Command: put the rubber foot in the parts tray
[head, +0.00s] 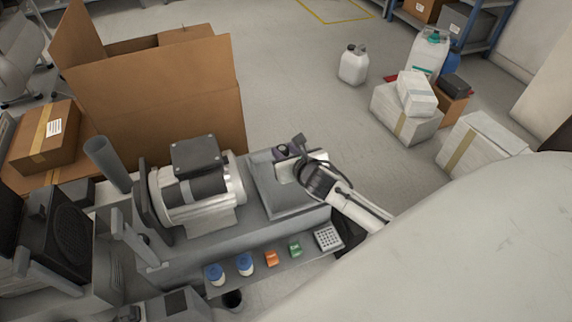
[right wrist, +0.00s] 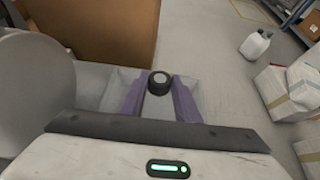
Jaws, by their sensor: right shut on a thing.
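The rubber foot is a small black round piece (right wrist: 158,82), held between the tips of the two purple fingers in the right wrist view. In the head view it shows only as a small dark spot (head: 282,149). My right gripper (right wrist: 159,88) is shut on it; it also shows in the head view (head: 280,153). It is over the far part of a grey, shallow tray (head: 293,212), which looks like the parts tray. The arm hides some of the tray's inside, and the height of the foot above it is unclear. My left gripper is not in view.
A silver motor (head: 200,190) stands left of the tray. A front shelf holds blue-capped jars (head: 215,274), an orange piece (head: 271,258), a green piece (head: 295,249) and a pale gridded block (head: 328,238). A large cardboard box (head: 160,100) stands behind.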

